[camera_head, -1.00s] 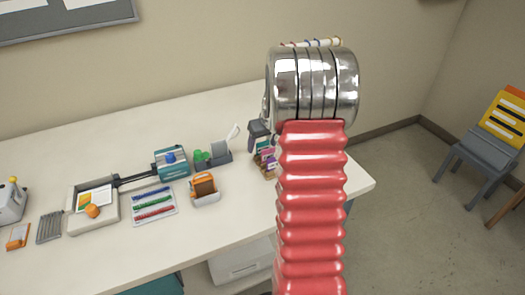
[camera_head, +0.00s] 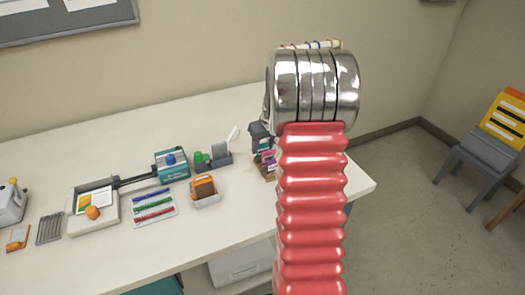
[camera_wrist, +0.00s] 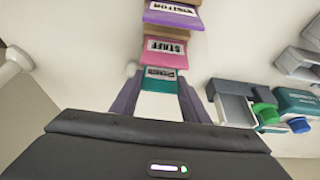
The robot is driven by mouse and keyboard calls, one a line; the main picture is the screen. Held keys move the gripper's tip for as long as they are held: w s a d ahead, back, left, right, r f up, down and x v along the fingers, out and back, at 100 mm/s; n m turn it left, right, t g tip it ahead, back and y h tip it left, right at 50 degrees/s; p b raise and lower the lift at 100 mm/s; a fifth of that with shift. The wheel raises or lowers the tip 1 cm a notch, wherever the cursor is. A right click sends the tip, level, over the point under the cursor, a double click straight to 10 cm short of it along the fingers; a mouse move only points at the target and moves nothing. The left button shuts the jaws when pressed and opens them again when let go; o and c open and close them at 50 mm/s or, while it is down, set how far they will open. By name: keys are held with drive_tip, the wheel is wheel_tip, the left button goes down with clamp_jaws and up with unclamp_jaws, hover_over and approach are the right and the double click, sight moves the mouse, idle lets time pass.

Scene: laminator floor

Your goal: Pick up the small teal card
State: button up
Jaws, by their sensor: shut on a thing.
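The small teal card (camera_wrist: 158,78) shows in the wrist view between the two purple-grey fingers of my gripper (camera_wrist: 158,86). It carries a white label with dark print. My gripper is shut on its sides. I cannot tell whether the teal card is clear of the holder. In the head view my gripper (camera_head: 261,132) is at the card holder, partly hidden by my arm.
On the white desk (camera_head: 110,150), left of the cards, are a grey organiser (camera_head: 215,160), a teal box (camera_head: 172,164), an orange item in a tray (camera_head: 203,187), several pens (camera_head: 153,205) and a paper trimmer (camera_head: 80,222). A grey chair (camera_head: 485,157) stands at right.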

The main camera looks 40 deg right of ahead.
wheel_tip(320, 180, up, 12)
drive_tip(key=s+a, duration=0.2)
drive_tip(key=s, duration=0.6)
drive_tip(key=s+a, duration=0.3)
drive_tip(key=s, duration=0.6)
drive_tip(key=shift+s, duration=0.15)
drive_tip(key=shift+a, duration=0.15)
idle(0.6)
